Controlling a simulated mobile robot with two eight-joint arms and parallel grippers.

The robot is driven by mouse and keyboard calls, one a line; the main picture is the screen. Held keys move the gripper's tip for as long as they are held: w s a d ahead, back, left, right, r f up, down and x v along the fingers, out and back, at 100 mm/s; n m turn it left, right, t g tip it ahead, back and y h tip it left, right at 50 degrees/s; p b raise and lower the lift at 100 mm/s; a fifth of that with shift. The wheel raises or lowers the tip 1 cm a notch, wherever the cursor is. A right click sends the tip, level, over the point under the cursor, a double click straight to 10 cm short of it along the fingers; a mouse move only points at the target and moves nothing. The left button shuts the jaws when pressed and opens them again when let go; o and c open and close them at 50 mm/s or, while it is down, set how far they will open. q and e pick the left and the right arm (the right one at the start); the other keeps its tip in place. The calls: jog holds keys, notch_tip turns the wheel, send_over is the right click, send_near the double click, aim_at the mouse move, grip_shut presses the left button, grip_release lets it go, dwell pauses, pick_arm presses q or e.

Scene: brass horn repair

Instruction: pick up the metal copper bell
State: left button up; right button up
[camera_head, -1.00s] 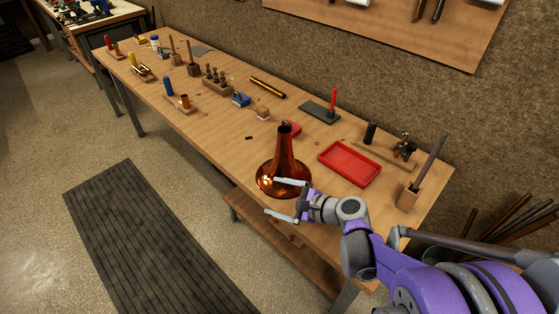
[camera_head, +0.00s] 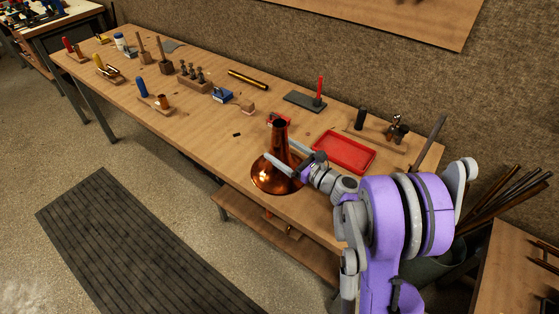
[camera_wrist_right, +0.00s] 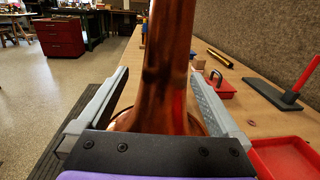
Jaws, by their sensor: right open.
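The copper bell (camera_head: 279,140) stands upright on the workbench near its front edge, with its wide flare down and its narrow neck up. My right gripper (camera_head: 279,157) is open at the bell, coming from the right. In the right wrist view the bell's neck (camera_wrist_right: 170,65) rises between the two spread fingers of the right gripper (camera_wrist_right: 160,100). Gaps show between the neck and both fingers there. The lower flare is partly hidden by the gripper's body. My left gripper is not in view.
A red tray (camera_head: 345,152) lies just right of the bell. A dark plate with a red upright (camera_head: 319,92) stands behind. A small blue box (camera_head: 222,96), a brass tube (camera_head: 248,79) and several wooden tool holders sit farther left. Bench space left of the bell is mostly clear.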

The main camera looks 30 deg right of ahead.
jog(key=x, duration=0.5)
jog(key=shift+w+d+p, duration=0.1)
jog(key=shift+d+p, duration=0.15)
jog(key=shift+p, duration=0.05)
grip_shut()
